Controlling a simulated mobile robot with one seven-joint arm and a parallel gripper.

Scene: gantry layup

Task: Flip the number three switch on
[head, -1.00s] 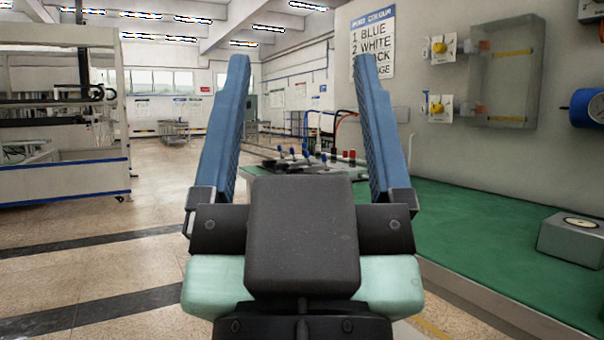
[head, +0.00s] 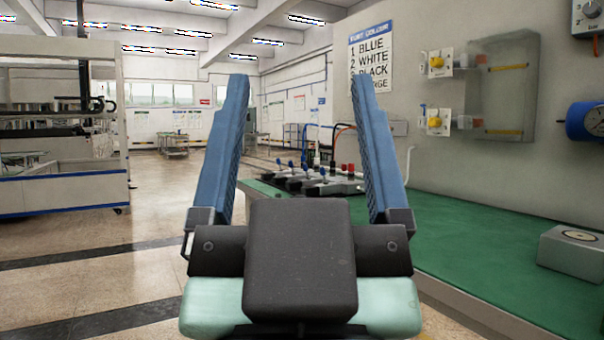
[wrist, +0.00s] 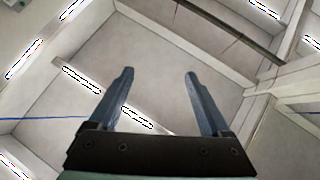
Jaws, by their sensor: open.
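A row of several dark switch boxes with blue-tipped levers (head: 304,172) stands at the far end of the green bench, seen between my fingers in the head view. I cannot read any numbers on them, so I cannot tell which is number three. My gripper (head: 299,90) is open and empty, its two blue fingers pointing up and forward in front of the switches, apart from them. In the wrist view my gripper (wrist: 158,72) shows open against the ceiling, and no switch is in that view.
The green bench top (head: 480,222) runs along the right wall. A grey box (head: 572,246) sits on it at right. Yellow-knobbed wall units (head: 436,62), a clear cover (head: 508,88) and a blue gauge (head: 588,121) are on the wall. A colour sign (head: 372,55) hangs behind. Open floor lies left.

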